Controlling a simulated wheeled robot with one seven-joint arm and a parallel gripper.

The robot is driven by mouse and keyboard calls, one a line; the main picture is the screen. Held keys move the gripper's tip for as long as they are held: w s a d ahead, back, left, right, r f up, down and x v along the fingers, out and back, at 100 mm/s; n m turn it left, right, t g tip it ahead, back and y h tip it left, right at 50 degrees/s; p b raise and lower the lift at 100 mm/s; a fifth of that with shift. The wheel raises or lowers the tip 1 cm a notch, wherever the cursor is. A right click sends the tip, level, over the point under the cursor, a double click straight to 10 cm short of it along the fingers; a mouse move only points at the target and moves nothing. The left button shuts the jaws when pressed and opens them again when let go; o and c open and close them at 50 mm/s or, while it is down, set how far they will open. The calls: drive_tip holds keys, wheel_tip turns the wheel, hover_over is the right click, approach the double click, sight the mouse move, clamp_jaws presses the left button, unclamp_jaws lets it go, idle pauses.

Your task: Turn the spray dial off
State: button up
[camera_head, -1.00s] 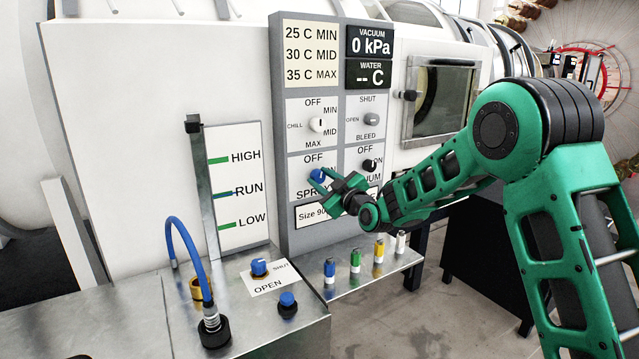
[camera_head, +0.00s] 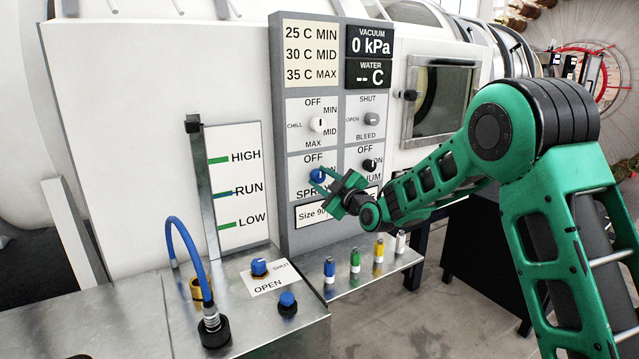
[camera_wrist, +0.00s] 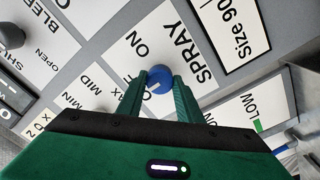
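The blue spray dial (camera_head: 317,175) is on the grey control panel, between its OFF and SPRAY labels, with ON partly hidden beside it. In the wrist view the dial (camera_wrist: 158,76) lies between my fingertips and shows a small pale mark. I cannot tell surely which label that mark points to. My gripper (camera_head: 333,190) is at the panel with one finger on each side of the dial. In the wrist view my gripper (camera_wrist: 160,80) looks open around the dial, with its fingers close to the dial's sides. Contact cannot be made out.
The chill dial (camera_head: 318,124), bleed knob (camera_head: 371,119) and black vacuum knob (camera_head: 370,165) are close around on the panel. A bench with a blue valve knob (camera_head: 259,267) and hose (camera_head: 180,232) stands left.

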drive_tip(key=o, duration=0.4)
drive_tip(key=shift+s+a+f, duration=0.1)
drive_tip(key=shift+a+f, duration=0.05)
drive_tip(key=shift+f, duration=0.05)
drive_tip(key=shift+r, duration=0.1)
drive_tip(key=v, duration=1)
drive_tip(key=shift+s+d, duration=0.2)
drive_tip(key=shift+d, duration=0.1)
drive_tip(key=shift+d, duration=0.1)
